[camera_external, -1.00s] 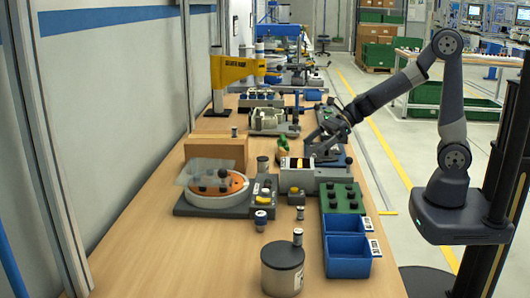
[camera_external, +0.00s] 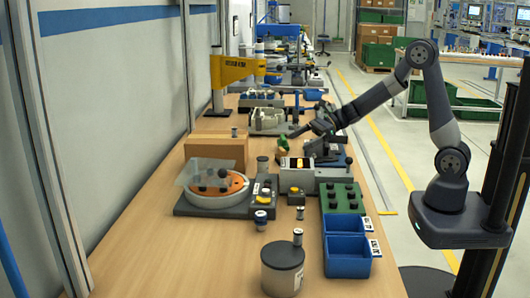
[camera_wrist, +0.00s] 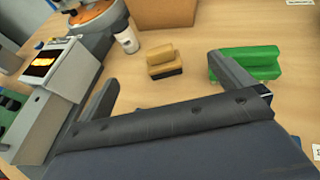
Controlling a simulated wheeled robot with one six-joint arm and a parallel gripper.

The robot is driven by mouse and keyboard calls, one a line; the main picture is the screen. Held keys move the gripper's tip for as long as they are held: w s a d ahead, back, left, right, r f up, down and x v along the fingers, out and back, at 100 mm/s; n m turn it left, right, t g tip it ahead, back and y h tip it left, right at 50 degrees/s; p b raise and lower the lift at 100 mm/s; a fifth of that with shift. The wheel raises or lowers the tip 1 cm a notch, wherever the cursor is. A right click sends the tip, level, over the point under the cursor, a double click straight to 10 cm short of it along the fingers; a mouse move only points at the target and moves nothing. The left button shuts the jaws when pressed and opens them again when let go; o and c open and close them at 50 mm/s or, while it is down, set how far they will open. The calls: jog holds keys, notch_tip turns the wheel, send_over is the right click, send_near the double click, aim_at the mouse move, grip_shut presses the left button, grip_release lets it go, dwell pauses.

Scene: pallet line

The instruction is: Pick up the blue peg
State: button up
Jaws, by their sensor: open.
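I cannot make out a blue peg for certain in either view. My gripper (camera_external: 303,131) is over the bench beyond the grey display box, pointing left and downward. In the wrist view its two dark fingers (camera_wrist: 162,78) are spread wide with nothing between their tips. Past the fingertips, a tan block with a dark base (camera_wrist: 167,60) and a green block-like part (camera_wrist: 245,63) lie on the wood. A small white cylinder with a dark end (camera_wrist: 126,38) stands to their left. My gripper's body hides the lower part of the wrist view.
The grey display box (camera_external: 297,180) stands this side of my gripper. The orange-topped turntable (camera_external: 228,183) and a cardboard box (camera_external: 217,150) are to its left. Blue bins (camera_external: 348,268), a green tray (camera_external: 329,202) and a dark-lidded canister (camera_external: 283,277) are nearer. The bench's near left is bare.

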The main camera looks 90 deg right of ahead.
dwell(0.4)
jog(key=c, duration=1.3)
jog(key=shift+r, duration=0.1)
